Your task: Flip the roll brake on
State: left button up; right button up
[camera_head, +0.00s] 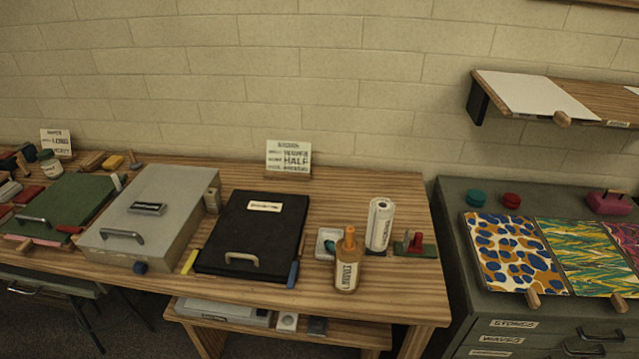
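A white upright roll (380,225) with a printed label stands on the right end of the wooden table. Just right of it is a small green base with a red upright part (416,243); this may be the roll brake, but no label on it is readable and I cannot tell its setting. Neither of my grippers is in view.
A black case (240,225), a grey case (160,210) and a green case (62,205) lie further left. A grey cabinet (455,210) bears patterned sheets.

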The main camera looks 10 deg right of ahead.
aim_at(415, 246)
jog(key=k+l+u, duration=0.1)
jog(key=l+u, duration=0.25)
jog(key=l, duration=1.1)
